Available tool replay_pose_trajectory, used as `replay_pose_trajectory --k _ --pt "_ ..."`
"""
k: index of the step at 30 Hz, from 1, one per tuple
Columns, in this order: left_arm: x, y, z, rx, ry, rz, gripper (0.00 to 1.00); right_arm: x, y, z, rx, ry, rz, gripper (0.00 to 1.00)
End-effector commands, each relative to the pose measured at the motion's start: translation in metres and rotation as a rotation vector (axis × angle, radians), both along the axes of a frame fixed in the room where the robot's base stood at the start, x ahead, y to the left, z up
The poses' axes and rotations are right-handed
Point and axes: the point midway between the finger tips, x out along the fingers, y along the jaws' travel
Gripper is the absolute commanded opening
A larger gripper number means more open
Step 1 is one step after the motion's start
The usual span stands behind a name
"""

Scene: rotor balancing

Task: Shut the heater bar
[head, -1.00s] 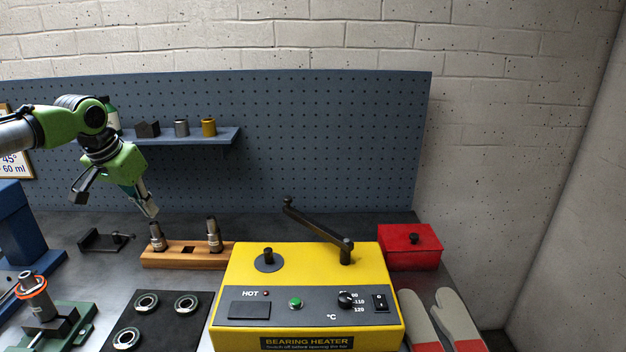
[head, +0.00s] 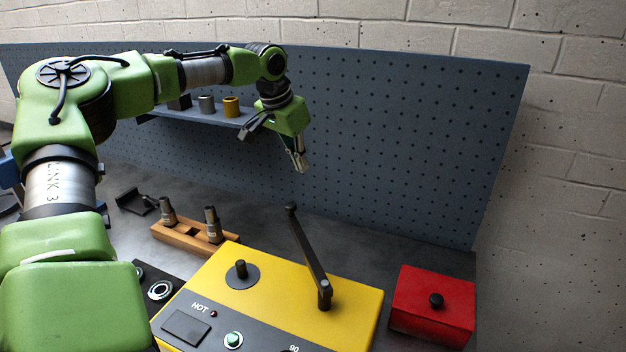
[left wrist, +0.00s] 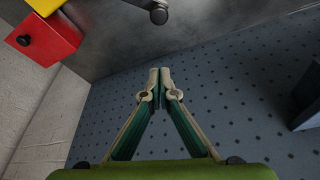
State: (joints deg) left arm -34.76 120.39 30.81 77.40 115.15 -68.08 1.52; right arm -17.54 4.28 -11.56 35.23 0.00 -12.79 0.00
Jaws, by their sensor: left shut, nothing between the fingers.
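The yellow bearing heater (head: 358,312) stands at the front of the bench. Its black heater bar (head: 307,252) is joined at the right post and swung away toward the back, so its free end is off the short left post (head: 241,268). My left gripper (head: 302,168) is above and behind the bar's free end, near the pegboard, apart from it. In the left wrist view my left gripper's fingertips (left wrist: 159,79) meet, with nothing between them, and the bar's knobbed end (left wrist: 158,14) shows at the top edge. My right gripper is not in view.
A red box (head: 432,302) with a black knob stands right of the heater. A wooden block (head: 176,234) with metal pieces is at its left. The pegboard (head: 400,140) and a shelf (head: 205,117) with small cylinders are behind. The bench behind the bar is clear.

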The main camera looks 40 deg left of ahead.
Motion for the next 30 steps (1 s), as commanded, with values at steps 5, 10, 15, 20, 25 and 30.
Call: replay_pose_trajectory --k 5,10,15,20,25,30 --pt "0.008 0.000 -0.026 0.000 0.007 0.000 0.00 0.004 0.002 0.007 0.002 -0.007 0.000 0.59" --pt "0.020 0.000 -0.058 0.001 0.006 0.001 0.00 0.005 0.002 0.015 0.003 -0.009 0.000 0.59" --pt "0.030 -0.001 -0.086 0.001 0.006 0.001 0.00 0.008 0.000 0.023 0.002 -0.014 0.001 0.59" --pt "0.013 0.000 -0.087 -0.004 -0.001 0.001 0.00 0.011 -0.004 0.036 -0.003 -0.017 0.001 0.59" --pt "-0.002 0.001 -0.091 -0.002 -0.001 0.002 0.00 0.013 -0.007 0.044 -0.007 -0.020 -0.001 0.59" --pt "-0.008 0.001 -0.094 -0.001 -0.001 0.000 0.00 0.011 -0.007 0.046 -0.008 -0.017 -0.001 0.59"
